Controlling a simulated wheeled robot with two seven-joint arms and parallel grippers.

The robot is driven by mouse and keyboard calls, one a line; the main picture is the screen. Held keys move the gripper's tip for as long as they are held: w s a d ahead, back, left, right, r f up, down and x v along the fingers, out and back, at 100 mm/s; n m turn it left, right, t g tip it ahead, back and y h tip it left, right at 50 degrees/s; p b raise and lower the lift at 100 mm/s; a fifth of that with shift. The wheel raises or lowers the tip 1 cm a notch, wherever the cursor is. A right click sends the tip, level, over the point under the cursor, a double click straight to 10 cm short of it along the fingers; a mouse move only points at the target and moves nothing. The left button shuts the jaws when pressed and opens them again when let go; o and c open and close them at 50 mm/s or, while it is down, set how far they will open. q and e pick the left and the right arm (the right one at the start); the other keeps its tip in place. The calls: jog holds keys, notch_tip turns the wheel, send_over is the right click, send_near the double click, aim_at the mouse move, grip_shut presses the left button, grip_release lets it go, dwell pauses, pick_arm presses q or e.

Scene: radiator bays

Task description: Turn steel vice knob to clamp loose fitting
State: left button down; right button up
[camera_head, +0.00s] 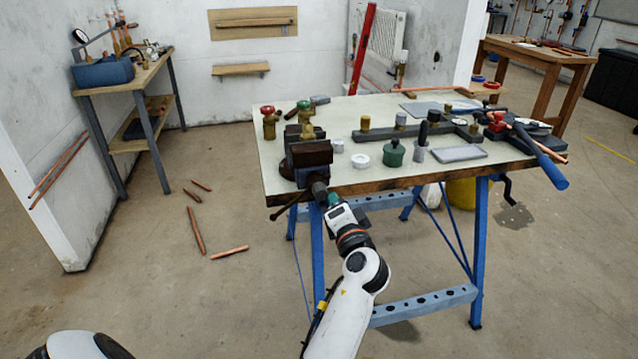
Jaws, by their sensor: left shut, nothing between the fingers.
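The vice (309,157), dark with rusty brown jaws, is mounted at the near left corner of the workbench. Its steel knob (319,189) sticks out toward me at the front edge, with a thin dark bar (286,208) slanting down to the left. A brass fitting (308,132) shows at the top of the vice; whether it sits between the jaws I cannot tell. My left gripper (331,199), with teal fingertips, is shut with nothing in it, right at the knob. Whether it touches the knob I cannot tell. My right gripper is out of view.
Copper pipes (196,230) lie on the floor at left. A side table (150,78) stands against the wall.

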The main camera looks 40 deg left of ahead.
pick_arm(q)
jog(key=m+p, duration=1.2)
jog(key=shift+s+d, duration=0.15)
jog(key=shift+d, duration=0.25)
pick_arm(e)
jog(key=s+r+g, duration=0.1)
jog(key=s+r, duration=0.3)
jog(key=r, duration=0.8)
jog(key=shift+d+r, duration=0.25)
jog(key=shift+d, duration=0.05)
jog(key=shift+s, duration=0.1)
pick_arm(q)
jog(key=c, duration=2.1)
grip_release()
jog(key=shift+c, duration=0.2)
jog(key=o, duration=0.9)
jog(key=shift+c, duration=0.2)
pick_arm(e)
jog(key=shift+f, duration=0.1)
